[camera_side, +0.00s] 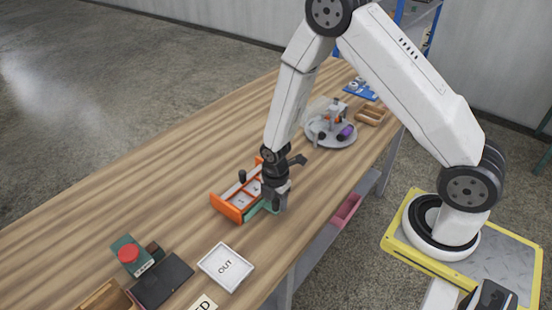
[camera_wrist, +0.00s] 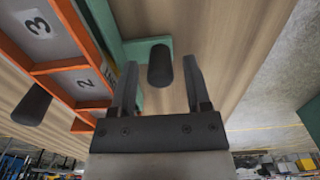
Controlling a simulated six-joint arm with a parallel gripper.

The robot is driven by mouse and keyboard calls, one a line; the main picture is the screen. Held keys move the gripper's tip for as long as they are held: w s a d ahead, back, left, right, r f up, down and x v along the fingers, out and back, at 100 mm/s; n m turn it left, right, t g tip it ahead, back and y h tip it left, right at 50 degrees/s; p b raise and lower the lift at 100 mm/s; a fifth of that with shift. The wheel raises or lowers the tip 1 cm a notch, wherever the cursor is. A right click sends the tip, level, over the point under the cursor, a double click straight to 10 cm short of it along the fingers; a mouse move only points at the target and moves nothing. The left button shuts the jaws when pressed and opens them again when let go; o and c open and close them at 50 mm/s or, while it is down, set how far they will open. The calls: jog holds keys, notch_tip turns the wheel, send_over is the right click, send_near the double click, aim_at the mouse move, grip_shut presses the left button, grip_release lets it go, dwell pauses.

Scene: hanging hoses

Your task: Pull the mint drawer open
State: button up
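An orange-framed unit (camera_side: 228,208) with numbered compartments lies on the wooden table, and its frame (camera_wrist: 75,65) fills the left of the wrist view. The mint drawer (camera_side: 259,208) shows as a strip on its near side, partly hidden by my gripper (camera_side: 275,203). In the wrist view, mint parts (camera_wrist: 148,47) lie beside the orange frame, with a dark rounded knob (camera_wrist: 160,66) by them. My gripper (camera_wrist: 160,75) is open, with one finger on each side of the knob and visible gaps between. How far the drawer is open, I cannot tell.
Another dark knob (camera_wrist: 32,105) stands on the unit's other side. A white OUT tray (camera_side: 226,267), a black pad (camera_side: 162,281) and a red-button box (camera_side: 130,255) lie towards the front. A round grey plate (camera_side: 331,132) with objects stands behind. Table left of the unit is clear.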

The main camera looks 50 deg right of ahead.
grip_shut()
dwell(1.2)
